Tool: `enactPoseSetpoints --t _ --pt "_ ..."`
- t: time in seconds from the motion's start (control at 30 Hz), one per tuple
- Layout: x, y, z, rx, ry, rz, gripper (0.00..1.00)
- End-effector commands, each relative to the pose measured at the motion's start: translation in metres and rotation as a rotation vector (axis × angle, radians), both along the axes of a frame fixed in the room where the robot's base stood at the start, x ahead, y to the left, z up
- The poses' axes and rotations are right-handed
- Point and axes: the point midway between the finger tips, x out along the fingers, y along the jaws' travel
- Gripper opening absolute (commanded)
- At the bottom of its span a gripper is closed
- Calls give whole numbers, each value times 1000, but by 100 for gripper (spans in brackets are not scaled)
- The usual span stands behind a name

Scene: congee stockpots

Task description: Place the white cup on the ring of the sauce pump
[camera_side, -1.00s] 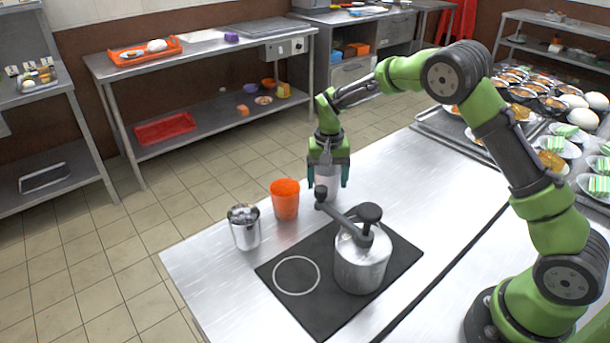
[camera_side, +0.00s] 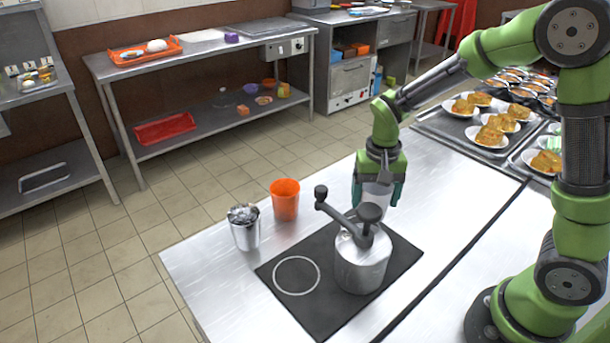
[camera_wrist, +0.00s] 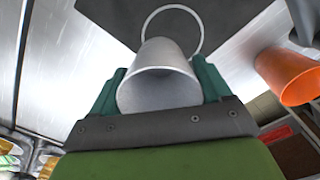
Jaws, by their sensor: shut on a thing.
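The white cup (camera_wrist: 160,85) is between the fingers of my gripper (camera_side: 378,192), which is shut on it. In the side view the cup (camera_side: 375,196) is held above the counter, behind and right of the sauce pump (camera_side: 361,262). The pump is a metal pot with a dark pump head and a long spout pointing back left. The white ring (camera_side: 297,276) is drawn on a black mat (camera_side: 322,312), left of the pot, and is empty. In the wrist view the ring (camera_wrist: 172,12) shows partly behind the cup.
An orange cup (camera_side: 285,203) and a metal cup (camera_side: 244,231) with shiny contents stand on the counter left of the mat. Trays with plated food (camera_side: 492,130) lie at the back right. The counter's front left is clear.

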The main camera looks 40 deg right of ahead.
Motion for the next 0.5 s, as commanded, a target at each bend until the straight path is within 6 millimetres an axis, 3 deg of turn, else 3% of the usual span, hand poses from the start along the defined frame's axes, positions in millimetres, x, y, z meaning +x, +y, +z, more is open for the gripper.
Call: enactPoseSetpoints --t 0.4,0.5 --pt "6 18 35 2 -3 -432 48" --pt "7 21 34 0 0 -498 48"
